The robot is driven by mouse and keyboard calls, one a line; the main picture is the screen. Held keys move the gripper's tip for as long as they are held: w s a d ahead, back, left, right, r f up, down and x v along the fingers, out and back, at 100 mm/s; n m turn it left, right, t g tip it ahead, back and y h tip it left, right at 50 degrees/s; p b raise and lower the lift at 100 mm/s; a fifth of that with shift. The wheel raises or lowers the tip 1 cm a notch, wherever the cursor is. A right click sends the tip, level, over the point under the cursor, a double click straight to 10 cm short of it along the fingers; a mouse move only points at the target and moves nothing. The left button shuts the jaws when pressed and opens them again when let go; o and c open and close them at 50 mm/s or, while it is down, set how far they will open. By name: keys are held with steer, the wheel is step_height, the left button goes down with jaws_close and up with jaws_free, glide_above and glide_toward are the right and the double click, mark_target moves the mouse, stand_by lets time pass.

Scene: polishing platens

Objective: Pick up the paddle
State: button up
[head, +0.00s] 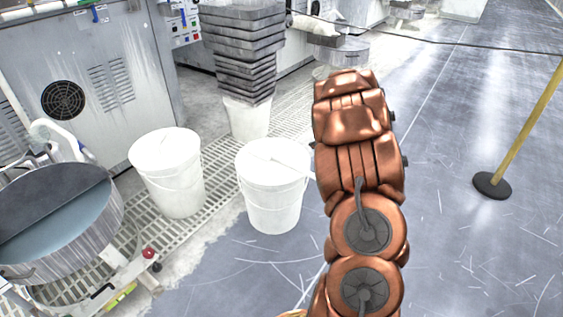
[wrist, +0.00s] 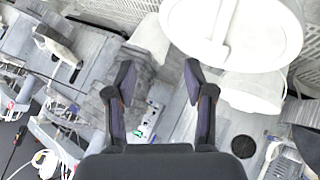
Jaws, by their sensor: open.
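A thin white strip, which looks like the paddle (wrist: 222,28), lies across the round white lid of a bucket at the top right of the wrist view. In the head view the paddle (head: 288,163) is faint, white on white, on the lid of the nearer bucket (head: 270,205). My gripper (wrist: 160,76) is open with nothing between its fingers. In the wrist view the paddle is beyond and right of the fingertips, not touching them. In the head view my copper-coloured arm hides the gripper.
A second white bucket (head: 172,180) stands to the left, near a round metal basin (head: 55,225). A stack of grey slabs (head: 243,50) rises behind on another bucket. A yellow post on a black base (head: 492,186) stands right. Open floor lies between my arm and the post.

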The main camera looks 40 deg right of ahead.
mark_target(305, 170)
steer(key=s+f+y, duration=0.1)
steer(key=f, duration=0.2)
steer(key=s+a+f+n+y, duration=0.1)
steer(key=f+y, duration=0.1)
steer(key=s+a+f+y, duration=0.1)
steer(key=f, duration=0.2)
steer(key=shift+a+f+y, duration=0.15)
steer(key=shift+f+y, duration=0.15)
steer(key=shift+y, duration=0.1)
steer(key=shift+w+a+f, duration=0.1)
steer(key=shift+a+f, duration=0.05)
steer(key=shift+f, duration=0.15)
steer(key=shift+w+a+f+n+b, duration=0.1)
steer(key=shift+w+f+n+b, duration=0.2)
steer(key=shift+w+f+b, duration=0.35)
steer(key=b+x, duration=0.1)
steer(key=x, duration=0.1)
steer(key=b+x, duration=0.1)
steer(key=x, duration=0.2)
steer(key=shift+s+f+b, duration=0.15)
steer(key=shift+f+b, duration=0.15)
steer(key=shift+b, duration=0.05)
steer(key=shift+w, duration=0.2)
jaws_close()
